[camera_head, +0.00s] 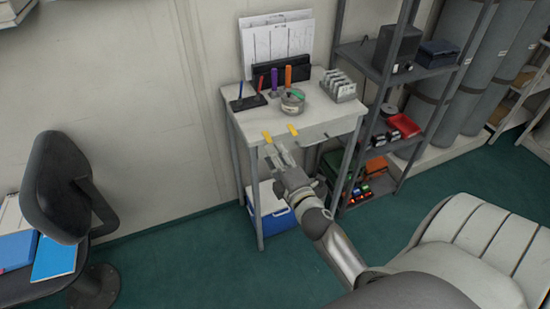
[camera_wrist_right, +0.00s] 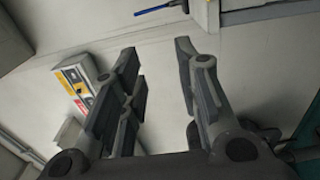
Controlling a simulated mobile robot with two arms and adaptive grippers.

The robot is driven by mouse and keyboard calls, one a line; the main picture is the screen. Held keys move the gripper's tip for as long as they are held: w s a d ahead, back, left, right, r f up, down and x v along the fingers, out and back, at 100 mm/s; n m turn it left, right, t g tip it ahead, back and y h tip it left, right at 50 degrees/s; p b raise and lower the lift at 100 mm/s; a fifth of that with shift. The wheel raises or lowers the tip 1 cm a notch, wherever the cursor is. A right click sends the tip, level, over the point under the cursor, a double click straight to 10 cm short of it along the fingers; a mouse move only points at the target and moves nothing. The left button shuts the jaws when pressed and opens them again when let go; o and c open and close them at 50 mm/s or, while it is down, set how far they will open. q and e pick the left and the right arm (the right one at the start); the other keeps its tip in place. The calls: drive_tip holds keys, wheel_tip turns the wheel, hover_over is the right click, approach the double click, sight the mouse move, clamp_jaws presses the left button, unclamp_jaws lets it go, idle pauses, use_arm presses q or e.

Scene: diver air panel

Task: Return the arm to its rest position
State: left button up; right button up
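My right gripper (camera_head: 279,155) is in the middle of the head view, in front of the small white table (camera_head: 325,122) and near its front edge. In the right wrist view the fingers of my right gripper (camera_wrist_right: 165,75) stand apart with nothing between them. The right arm reaches up to it from the lower right. My left gripper shows in neither view.
The table holds pen stands, a grey round pot (camera_head: 292,101) and a card rack (camera_head: 338,86). A metal shelf (camera_head: 425,77) stands to the right. A blue-and-white cooler (camera_head: 273,208) is under the table. A dark chair (camera_head: 58,187) is at the left. Green floor between is clear.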

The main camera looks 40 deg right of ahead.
drive_tip(key=s+a+f+m+g+y, duration=0.1)
drive_tip(key=s+a+f+m+g, duration=0.2)
drive_tip(key=f, duration=0.9)
drive_tip(key=s+a+f+m+g+y, duration=0.1)
drive_tip(key=s+a+f+m+g, duration=0.3)
drive_tip(key=f, duration=0.8)
drive_tip(key=s+f+g+y, duration=0.1)
drive_tip(key=s+f, duration=0.4)
drive_tip(key=f, duration=0.6)
drive_tip(key=s+a+f+m+g, duration=0.1)
drive_tip(key=s+f, duration=0.4)
drive_tip(key=s, duration=0.5)
drive_tip(key=s+a+f+m+g, duration=0.2)
drive_tip(key=s+f, duration=0.4)
drive_tip(key=s, duration=0.4)
drive_tip(key=s+a+f+m+g+y, duration=0.1)
drive_tip(key=s+f+m+g, duration=0.2)
drive_tip(key=s, duration=0.7)
wheel_tip(320, 180, down, 3)
drive_tip(key=g, duration=0.2)
drive_tip(key=shift+s+a+f+g, duration=0.2)
drive_tip(key=shift+s+g, duration=0.1)
